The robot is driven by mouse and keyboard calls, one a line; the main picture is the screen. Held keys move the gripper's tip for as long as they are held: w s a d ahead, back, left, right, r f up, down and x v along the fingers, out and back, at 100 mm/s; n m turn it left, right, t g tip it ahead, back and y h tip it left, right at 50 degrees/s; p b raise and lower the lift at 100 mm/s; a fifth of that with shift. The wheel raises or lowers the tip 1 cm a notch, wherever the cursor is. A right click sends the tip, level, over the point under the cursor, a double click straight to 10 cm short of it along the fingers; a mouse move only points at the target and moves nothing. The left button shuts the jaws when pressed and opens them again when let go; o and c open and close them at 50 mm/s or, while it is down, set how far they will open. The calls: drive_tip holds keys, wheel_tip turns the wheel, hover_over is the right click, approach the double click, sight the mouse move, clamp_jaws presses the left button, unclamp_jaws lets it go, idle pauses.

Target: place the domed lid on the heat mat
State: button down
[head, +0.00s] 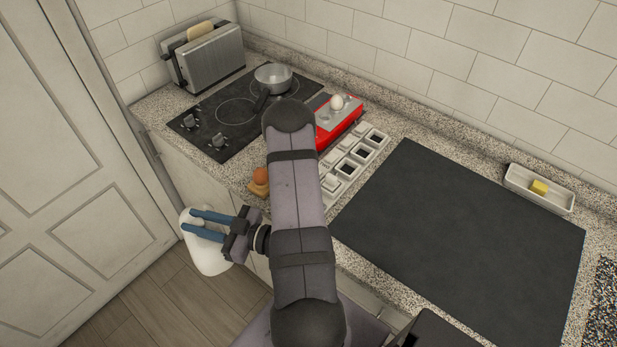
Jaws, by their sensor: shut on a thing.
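My gripper (188,220), with blue fingers, is at the left, out past the counter's front edge and above the wooden floor. It is shut on a white, smooth, rounded piece (208,257), which looks like the domed lid. The fingers cover its upper part, and its exact tilt is hard to tell. The heat mat appears to be the large dark grey rectangle (470,240) flat on the right part of the counter. Its visible surface is bare. My arm crosses the middle of the view, and the lid is well apart from the mat.
A black cooktop (232,112) bears a metal pan (272,76). A toaster (205,57) stands behind it. A red device with an egg (338,120), white holders (347,167), a brown egg (261,175) and a white butter dish (562,201) are also on the counter.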

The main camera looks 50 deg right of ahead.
drive_tip(key=w+d+r+m+t+h+p, duration=0.25)
drive_tip(key=d+r+m+h+p, duration=0.2)
drive_tip(key=d+r, duration=1.05)
drive_tip(key=s+d+m+g+h+b, duration=0.15)
drive_tip(key=s+d+h, duration=0.3)
drive_tip(key=d, duration=0.75)
drive_tip(key=s+d+m+h+b, duration=0.1)
drive_tip(key=s+d+m+h, duration=0.4)
drive_tip(key=d, duration=0.6)
drive_tip(key=s+d+r+m+g+h+b, duration=0.1)
drive_tip(key=s+d+m+g+h, duration=0.15)
drive_tip(key=s+d, duration=0.75)
drive_tip(key=s+d+m+g+h, duration=0.15)
drive_tip(key=s+d+h, duration=0.35)
drive_tip(key=s, duration=0.8)
wheel_tip(320, 180, down, 10)
drive_tip(key=n+y+p, duration=0.1)
drive_tip(key=p, duration=0.1)
drive_tip(key=shift+s+d+r+g+p, duration=0.15)
drive_tip(key=shift+d+r+g+p, duration=0.05)
drive_tip(key=shift+d+g+p, duration=0.2)
drive_tip(key=shift+f+y+b, duration=0.25)
drive_tip(key=shift+f+b, duration=0.4)
drive_tip(key=shift+b, duration=0.05)
